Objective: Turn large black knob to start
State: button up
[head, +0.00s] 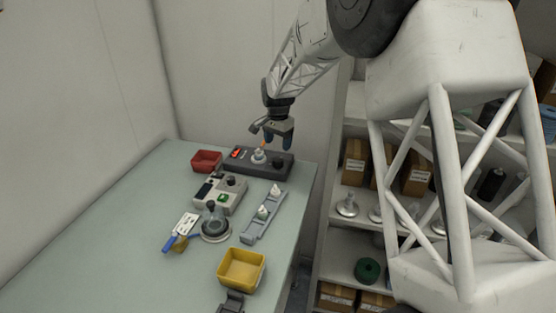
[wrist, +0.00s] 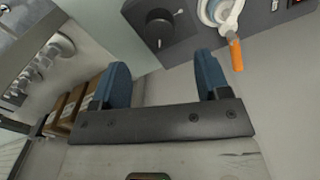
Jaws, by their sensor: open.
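The large black knob (head: 286,171) is on the right part of a dark grey control box (head: 270,169) at the back of the table. It also shows in the wrist view (wrist: 158,28), apart from my fingers and roughly between their directions. My gripper (head: 278,141) is open and empty, above the box near the knob. In the wrist view its two blue fingers (wrist: 162,72) are spread wide, and nothing is between them. I cannot tell the knob's turn position.
A white round fitting (wrist: 212,12) with an orange-tipped lever (wrist: 236,55) sits beside the knob. A red switch (head: 235,153) is further left. A lighter control box (head: 212,206), a red bin (head: 206,168), a yellow bin (head: 241,284) and a grey rack (head: 252,233) stand nearby.

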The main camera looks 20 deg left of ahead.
aim_at(278, 159)
jog(key=shift+f, duration=0.15)
jog(key=shift+f, duration=3.75)
jog(key=c, duration=0.9)
